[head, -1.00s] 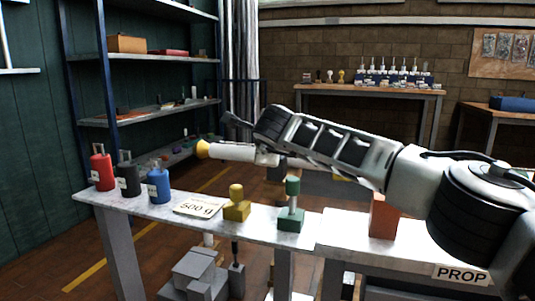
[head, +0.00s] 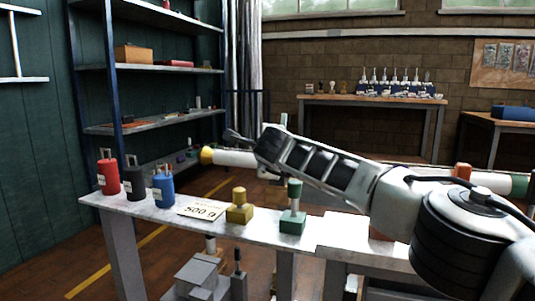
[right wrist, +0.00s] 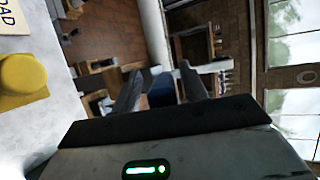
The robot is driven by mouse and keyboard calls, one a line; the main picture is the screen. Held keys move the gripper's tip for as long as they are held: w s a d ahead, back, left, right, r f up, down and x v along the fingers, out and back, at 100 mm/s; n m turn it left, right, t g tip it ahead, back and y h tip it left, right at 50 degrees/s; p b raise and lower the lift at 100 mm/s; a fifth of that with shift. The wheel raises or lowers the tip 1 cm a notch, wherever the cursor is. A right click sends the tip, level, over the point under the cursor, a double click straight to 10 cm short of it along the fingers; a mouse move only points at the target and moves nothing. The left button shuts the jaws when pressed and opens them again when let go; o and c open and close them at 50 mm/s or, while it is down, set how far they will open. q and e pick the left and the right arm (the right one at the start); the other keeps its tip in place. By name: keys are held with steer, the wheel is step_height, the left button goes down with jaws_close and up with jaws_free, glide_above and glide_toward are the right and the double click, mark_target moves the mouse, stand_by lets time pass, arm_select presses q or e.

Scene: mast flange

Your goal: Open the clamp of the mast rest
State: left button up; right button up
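The mast is a white tube with a yellow tip (head: 206,155), lying level behind the bench. Its white and green far end (head: 519,185) shows at right. My right arm hides its middle. My right gripper (head: 236,136) is near the yellow-tipped end, small and dark in the head view. In the right wrist view its fingers (right wrist: 160,85) are apart with nothing clearly held. A white tube (right wrist: 155,30) shows there beyond the fingers. A pale upright piece (head: 283,121) rises behind my arm, perhaps part of the rest. I cannot make out the clamp's state. My left gripper is out of view.
An orange piece (head: 462,170) shows near the mast's right end.

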steer(key=shift+r, duration=0.1)
steer(key=shift+s+d+r, duration=0.1)
steer(key=shift+s, duration=0.35)
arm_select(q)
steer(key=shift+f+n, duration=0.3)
arm_select(e)
steer(key=v, duration=1.5)
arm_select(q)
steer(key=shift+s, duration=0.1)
arm_select(e)
steer(key=shift+s, duration=0.1)
